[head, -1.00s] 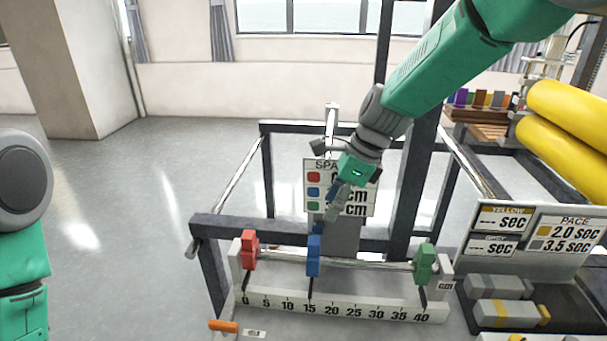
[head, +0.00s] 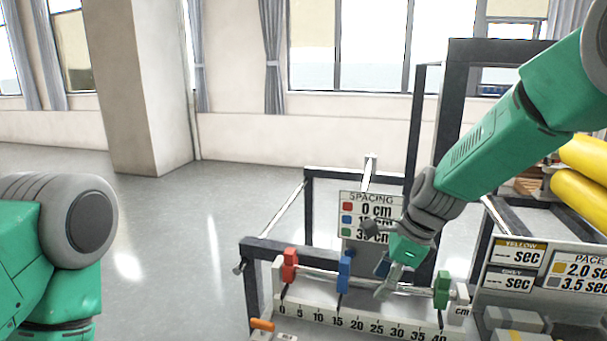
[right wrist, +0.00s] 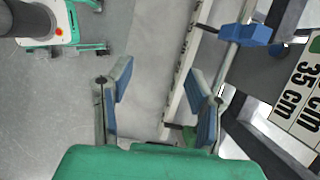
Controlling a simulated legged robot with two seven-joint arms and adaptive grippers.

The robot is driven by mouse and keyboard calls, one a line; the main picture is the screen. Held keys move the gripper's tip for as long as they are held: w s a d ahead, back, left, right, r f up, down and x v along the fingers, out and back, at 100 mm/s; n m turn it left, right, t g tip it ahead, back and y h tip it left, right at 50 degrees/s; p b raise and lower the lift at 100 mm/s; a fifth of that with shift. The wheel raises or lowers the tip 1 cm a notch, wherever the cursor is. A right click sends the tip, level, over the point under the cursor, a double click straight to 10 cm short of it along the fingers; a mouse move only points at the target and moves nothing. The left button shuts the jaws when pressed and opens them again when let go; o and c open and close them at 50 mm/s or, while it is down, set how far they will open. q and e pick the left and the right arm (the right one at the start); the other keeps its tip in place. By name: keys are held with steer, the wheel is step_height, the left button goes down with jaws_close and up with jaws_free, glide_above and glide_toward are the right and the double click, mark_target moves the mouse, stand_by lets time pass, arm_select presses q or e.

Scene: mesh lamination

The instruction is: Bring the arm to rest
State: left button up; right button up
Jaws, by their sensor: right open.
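My right gripper (head: 383,281) is open and empty, to the right of the blue slider (head: 344,273) at the rail. In the right wrist view its blue-padded fingers (right wrist: 161,72) stand wide apart, with the blue slider (right wrist: 248,34) beyond and to the right, clear of them. The blue slider sits near 15 on the scale (head: 355,322). The red slider (head: 289,264) is near 0 and the green slider (head: 442,289) near the right end. My left arm shows at the left edge; its gripper is out of view.
A spacing sign (head: 368,198) stands behind the rail, partly covered by my right wrist. A dark frame (head: 312,215) surrounds the rig. A timing sign (head: 512,268) and yellow rollers (head: 583,178) are at right. The floor (head: 190,225) at left is open.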

steer(key=s+d+f+n+h, duration=0.1)
steer(key=s+d+f+n, duration=0.2)
steer(key=s+f, duration=0.35)
steer(key=s+d+f+n+g+h, duration=0.1)
steer(key=s+d+f+n, duration=0.2)
steer(key=s+f, duration=0.35)
steer(key=s+d+f+n+h, duration=0.1)
steer(key=s+d+f+n, duration=0.25)
steer(key=f, duration=0.55)
steer(key=s+d+f+n, duration=0.2)
steer(key=s+n, duration=0.3)
steer(key=s, duration=0.6)
steer(key=s+d+f+n, duration=0.2)
steer(key=s+n, duration=0.3)
steer(key=s, duration=0.6)
arm_select(q)
step_height(320, 180, down, 12)
steer(key=b, duration=1.2)
steer(key=shift+w+a, duration=0.25)
steer(key=shift+w, duration=0.05)
arm_select(e)
steer(key=w+a+f+n, duration=0.1)
steer(key=w+f, duration=0.2)
steer(key=f, duration=0.8)
steer(key=shift+a+f+h, duration=0.15)
steer(key=shift+a+h, duration=0.1)
steer(key=shift+h, duration=0.15)
